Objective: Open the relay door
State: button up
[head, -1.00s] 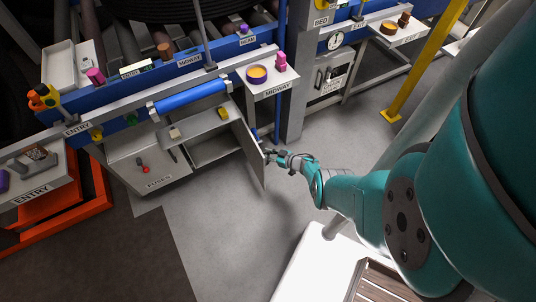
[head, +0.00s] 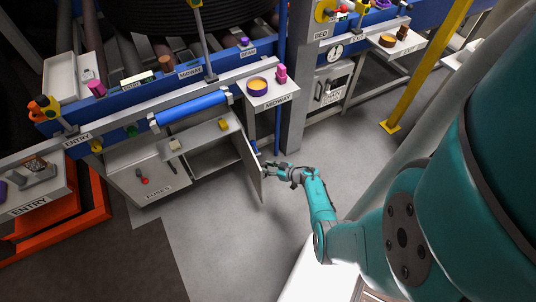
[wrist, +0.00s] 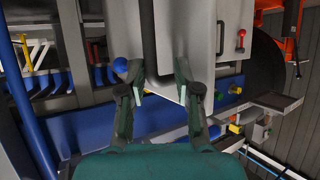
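The relay door (head: 248,165) is the light grey panel at the right side of the low cabinet (head: 150,172). In the head view it stands swung well out from the opening, and the inside of that compartment shows. My gripper (head: 267,170) is at the right, outer side of this door, near its free edge. In the wrist view, my gripper (wrist: 161,98) has its two fingers apart, with a pale panel and a dark bar (wrist: 148,40) just beyond them. I cannot tell whether the fingers touch the door.
The closed fuses door (head: 130,180) with a red knob (head: 145,181) is left of the open compartment. A blue roller (head: 190,108) runs above the cabinet. The midway shelf (head: 276,98) overhangs near my gripper. Grey floor (head: 225,240) in front of the door is clear.

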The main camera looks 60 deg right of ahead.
notch_tip(320, 180, up, 8)
jog(key=w+d, duration=0.1)
jog(key=d, duration=0.1)
jog(key=shift+f+t, duration=0.15)
jog(key=shift+t, duration=0.25)
jog(key=shift+w, duration=0.1)
